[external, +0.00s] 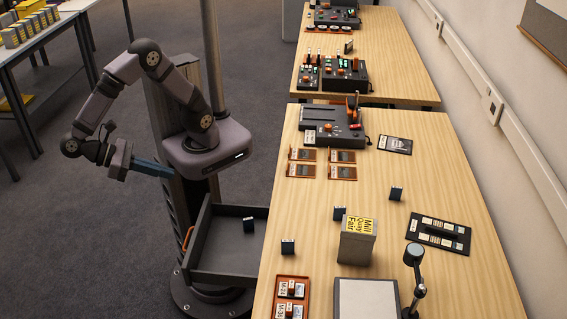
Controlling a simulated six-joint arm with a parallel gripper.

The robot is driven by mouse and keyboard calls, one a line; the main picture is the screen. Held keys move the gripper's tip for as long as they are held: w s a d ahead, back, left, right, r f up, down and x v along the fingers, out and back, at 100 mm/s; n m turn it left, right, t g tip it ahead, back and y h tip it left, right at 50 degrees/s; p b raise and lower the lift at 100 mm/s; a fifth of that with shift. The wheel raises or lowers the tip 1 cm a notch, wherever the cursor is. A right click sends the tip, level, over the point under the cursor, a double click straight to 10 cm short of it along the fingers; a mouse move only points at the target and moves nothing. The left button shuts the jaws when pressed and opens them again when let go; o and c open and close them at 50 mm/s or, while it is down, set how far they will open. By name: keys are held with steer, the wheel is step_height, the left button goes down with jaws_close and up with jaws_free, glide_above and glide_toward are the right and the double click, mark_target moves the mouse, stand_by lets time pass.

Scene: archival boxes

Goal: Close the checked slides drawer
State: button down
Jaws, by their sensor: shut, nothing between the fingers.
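A dark grey drawer (222,262) stands pulled out from the left side of the near table. Its orange handle (187,238) is on the drawer's left front.
Small dark blocks (288,246), a grey box with a yellow label (357,245), an orange tray (291,297) and a lamp (415,280) stand on the near table (440,180). A dark device (332,125) is at its far end. Open floor (80,240) lies left of the drawer.

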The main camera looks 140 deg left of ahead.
mark_target(261, 250)
steer(key=s+d+m+t+b, duration=0.2)
steer(key=s+d+m+t, duration=0.2)
steer(key=s+d, duration=0.1)
step_height(261, 250, down, 23)
steer(key=shift+w+x, duration=0.2)
steer(key=shift+x, duration=4.6)
steer(key=shift+d+r, duration=0.15)
steer(key=w+a+p, duration=0.1)
steer(key=w+a, duration=1.6)
steer(key=shift+a, duration=0.1)
steer(key=shift+r, duration=0.1)
steer(key=shift+w+r, duration=0.1)
